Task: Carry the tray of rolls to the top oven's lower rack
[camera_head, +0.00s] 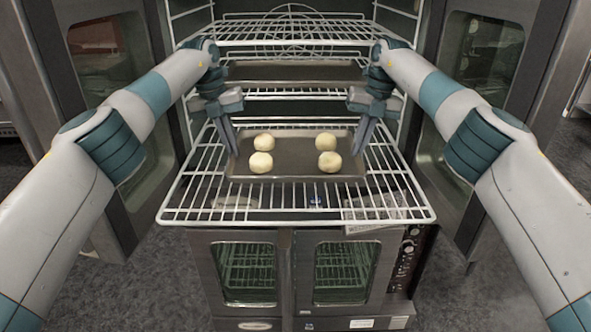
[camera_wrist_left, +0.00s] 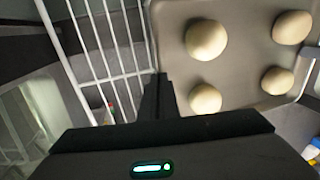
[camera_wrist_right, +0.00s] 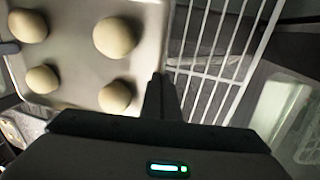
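The grey metal tray (camera_head: 294,160) bears several pale round rolls (camera_head: 261,162). It is over the pulled-out lower wire rack (camera_head: 300,200) of the top oven; I cannot tell whether it rests on it or hovers slightly above. My left gripper (camera_head: 234,148) is at the tray's left rim, its fingers close together and pointing down, seemingly shut on the rim. My right gripper (camera_head: 359,146) is the same at the right rim. The wrist views show the tray beside the fingers, in the left (camera_wrist_left: 240,75) and the right (camera_wrist_right: 75,80); the pinched rim itself is hidden.
An upper wire rack (camera_head: 290,30) is above, and a dark flat surface (camera_head: 295,74) lies deeper inside. The open oven doors stand left (camera_head: 110,70) and right (camera_head: 485,60). A lower oven (camera_head: 300,270) with shut glass doors is below. The rack's front part is bare.

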